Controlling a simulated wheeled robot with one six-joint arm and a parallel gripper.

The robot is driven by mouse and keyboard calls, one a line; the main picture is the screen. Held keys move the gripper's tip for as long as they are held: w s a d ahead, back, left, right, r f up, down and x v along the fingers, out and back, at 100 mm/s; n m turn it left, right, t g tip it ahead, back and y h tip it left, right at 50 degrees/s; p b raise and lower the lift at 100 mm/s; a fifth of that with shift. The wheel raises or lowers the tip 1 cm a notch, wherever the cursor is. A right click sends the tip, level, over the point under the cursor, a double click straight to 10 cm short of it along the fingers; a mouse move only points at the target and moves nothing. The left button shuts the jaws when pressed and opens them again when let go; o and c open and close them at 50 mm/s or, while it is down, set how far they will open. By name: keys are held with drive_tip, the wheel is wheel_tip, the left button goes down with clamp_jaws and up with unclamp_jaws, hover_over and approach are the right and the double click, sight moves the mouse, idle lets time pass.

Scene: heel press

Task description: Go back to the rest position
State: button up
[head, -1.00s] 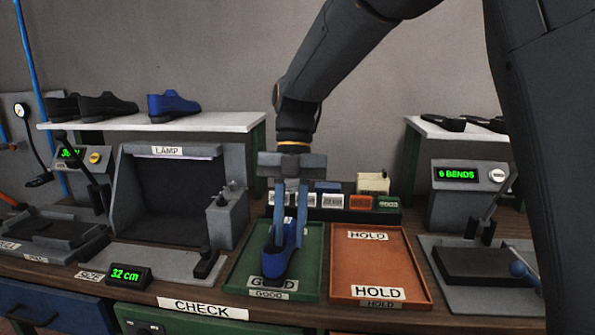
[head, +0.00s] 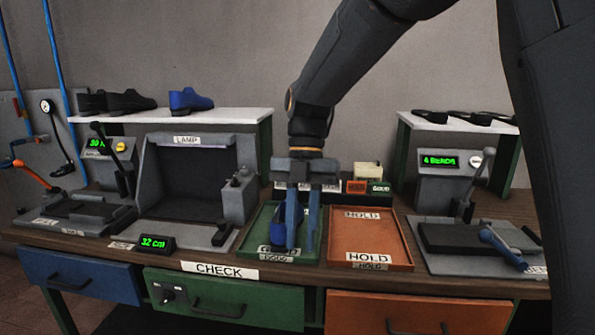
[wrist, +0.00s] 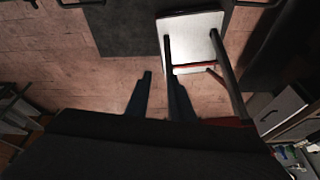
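My gripper (head: 302,250) hangs fingers down in front of the green GOOD tray (head: 252,238) in the head view. Its two blue fingers are apart, with nothing seen between them. A dark blue shoe (head: 278,233) lies in the green tray, partly hidden behind the left finger. The wrist view shows the same gripper (wrist: 160,80) open and empty, with the floor beyond its fingertips.
An orange HOLD tray (head: 370,232) is empty to the right. The lamp box (head: 185,175) stands left, and a lever rig (head: 470,238) stands right. Drawers run below the bench. The wrist view shows a white-seated stool (wrist: 195,40).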

drive_tip(key=s+d+f+m+t, duration=0.1)
drive_tip(key=s+d+f+m, duration=0.2)
drive_tip(key=d+m, duration=0.3)
drive_tip(key=s+d+f+m+t, duration=0.2)
drive_tip(key=s+d+f+m, duration=0.2)
drive_tip(key=m, duration=1.1)
drive_tip(key=s+d+f+m+t, duration=0.1)
drive_tip(key=s+d+f+m, duration=0.2)
drive_tip(key=d+f+m, duration=0.4)
drive_tip(key=d+m, duration=0.1)
drive_tip(key=m, duration=0.3)
drive_tip(key=shift+s+d+f+m+t+h, duration=0.2)
drive_tip(key=shift+s+d+m+t+h, duration=0.1)
drive_tip(key=shift+s+d+t, duration=0.1)
